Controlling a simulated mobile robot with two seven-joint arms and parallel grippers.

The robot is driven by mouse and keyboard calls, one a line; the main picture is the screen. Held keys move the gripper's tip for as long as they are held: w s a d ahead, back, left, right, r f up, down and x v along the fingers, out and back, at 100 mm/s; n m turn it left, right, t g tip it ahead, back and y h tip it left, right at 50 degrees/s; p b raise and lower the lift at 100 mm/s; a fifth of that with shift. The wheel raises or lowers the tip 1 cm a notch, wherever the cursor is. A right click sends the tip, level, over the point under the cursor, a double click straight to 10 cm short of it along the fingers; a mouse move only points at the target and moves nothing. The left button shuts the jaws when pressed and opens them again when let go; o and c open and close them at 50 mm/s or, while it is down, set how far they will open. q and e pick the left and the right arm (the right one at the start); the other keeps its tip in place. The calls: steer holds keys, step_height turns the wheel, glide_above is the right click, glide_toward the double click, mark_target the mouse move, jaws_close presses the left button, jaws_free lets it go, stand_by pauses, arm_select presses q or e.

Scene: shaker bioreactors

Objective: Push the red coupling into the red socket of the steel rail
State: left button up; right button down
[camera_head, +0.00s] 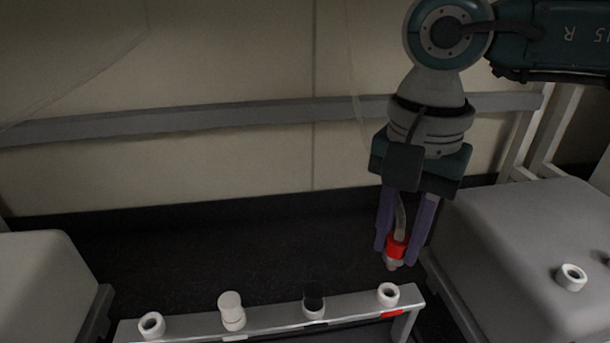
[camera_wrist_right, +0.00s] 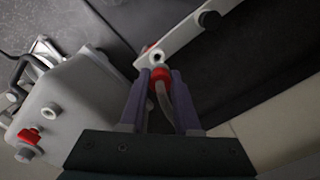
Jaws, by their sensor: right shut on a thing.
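My right gripper (camera_head: 403,250) is shut on the red coupling (camera_head: 397,246). The coupling has a pale tip pointing down and a light hose rising from it between the fingers. It hangs above and just behind the right end of the steel rail (camera_head: 270,324), apart from it. The red-marked socket (camera_head: 388,293) is an open white ring at the rail's right end, with a red label on the front face. In the right wrist view the coupling (camera_wrist_right: 159,75) sits between the fingertips, close to the socket (camera_wrist_right: 157,57) in the picture. My left gripper is not in view.
The rail also holds an open white socket (camera_head: 151,324), a white-capped one (camera_head: 231,308) and a black-topped one (camera_head: 314,298). Grey housings stand at left (camera_head: 45,285) and right (camera_head: 530,260). The dark floor behind the rail is clear.

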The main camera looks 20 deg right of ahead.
mark_target(397, 264)
steer(key=shift+s+d+f+b, duration=0.15)
steer(key=shift+d+f+b, duration=0.25)
steer(key=shift+d, duration=0.15)
steer(key=shift+f, duration=0.3)
steer(key=shift+a+f+b, duration=0.15)
steer(key=shift+f+b, duration=0.4)
steer(key=shift+a+f+b, duration=0.15)
steer(key=shift+f+b, duration=0.35)
steer(key=shift+b, duration=0.05)
steer(key=shift+f+b, duration=0.35)
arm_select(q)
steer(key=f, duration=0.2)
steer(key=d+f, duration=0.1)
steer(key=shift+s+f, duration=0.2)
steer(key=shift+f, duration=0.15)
arm_select(e)
steer(key=shift+d+r, duration=0.1)
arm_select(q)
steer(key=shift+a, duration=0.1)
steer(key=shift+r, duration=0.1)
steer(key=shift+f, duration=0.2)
arm_select(e)
steer(key=shift+f, duration=0.25)
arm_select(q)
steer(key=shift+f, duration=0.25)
arm_select(e)
steer(key=shift+f, duration=0.35)
